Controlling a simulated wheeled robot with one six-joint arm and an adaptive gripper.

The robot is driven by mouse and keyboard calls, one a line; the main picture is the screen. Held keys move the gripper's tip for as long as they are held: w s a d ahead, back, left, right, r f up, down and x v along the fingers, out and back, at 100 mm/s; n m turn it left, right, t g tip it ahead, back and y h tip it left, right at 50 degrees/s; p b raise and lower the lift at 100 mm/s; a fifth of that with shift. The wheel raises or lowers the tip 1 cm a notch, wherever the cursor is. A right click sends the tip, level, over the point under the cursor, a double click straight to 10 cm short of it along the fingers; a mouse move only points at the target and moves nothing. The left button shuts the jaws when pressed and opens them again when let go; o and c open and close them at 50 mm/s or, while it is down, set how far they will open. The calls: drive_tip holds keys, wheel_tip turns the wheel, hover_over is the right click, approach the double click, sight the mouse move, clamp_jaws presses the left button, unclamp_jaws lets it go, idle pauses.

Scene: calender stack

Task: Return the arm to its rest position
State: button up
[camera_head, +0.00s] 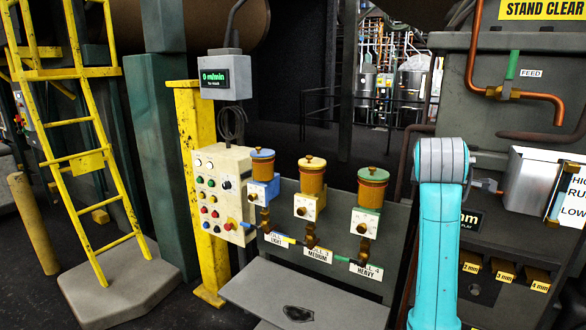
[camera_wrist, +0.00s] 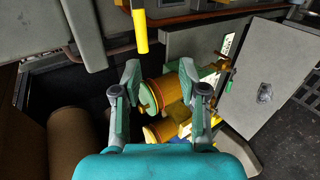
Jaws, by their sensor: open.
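My arm (camera_head: 437,240) stands in the right half of the head view, a turquoise link with a grey joint on top. My gripper cannot be clearly made out there. In the wrist view my gripper (camera_wrist: 160,70) has its two grey fingers spread wide apart, with nothing held between them. Behind and between the fingers are the oiler cups, an amber one with a green lid (camera_wrist: 155,94) and others partly hidden. I cannot tell how far off they are.
Oiler cups in blue (camera_head: 262,165), yellow (camera_head: 311,178) and green (camera_head: 370,189) stand on a grey panel. A button box (camera_head: 222,190) is left of them. A copper pipe (camera_head: 530,96) and a silver box (camera_head: 525,180) are close right of my arm. A yellow ladder (camera_head: 85,140) stands far left.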

drive_tip(key=s+a+f+m+t+y, duration=0.1)
drive_tip(key=s+a+f, duration=0.1)
drive_tip(key=f, duration=1)
drive_tip(key=s+a+f+t, duration=0.1)
drive_tip(key=s+a+f, duration=0.15)
drive_tip(key=f, duration=0.95)
drive_tip(key=s+a+f+m+y, duration=0.1)
drive_tip(key=s+a+f, duration=0.1)
drive_tip(key=s+f, duration=0.35)
drive_tip(key=s+a+f+m+t, duration=0.1)
drive_tip(key=s+a+f, duration=0.2)
drive_tip(key=s+f, duration=0.25)
drive_tip(key=s+a+f+m+y, duration=0.1)
drive_tip(key=s+a+f, duration=0.1)
drive_tip(key=s+f, duration=0.3)
drive_tip(key=s+a+f+m+t+y, duration=0.1)
drive_tip(key=s+a+f+m, duration=0.1)
drive_tip(key=s, duration=0.8)
drive_tip(key=s+a+f+m+y, duration=0.1)
drive_tip(key=s+a+f, duration=0.2)
drive_tip(key=s, duration=0.7)
drive_tip(key=s+a+r+m, duration=0.1)
drive_tip(key=s+r, duration=0.3)
drive_tip(key=s, duration=0.5)
drive_tip(key=s+r+m+t+y, duration=0.1)
drive_tip(key=s+r+m, duration=0.2)
drive_tip(key=s, duration=0.6)
drive_tip(key=shift+a+r+m, duration=0.4)
drive_tip(key=shift+r, duration=0.55)
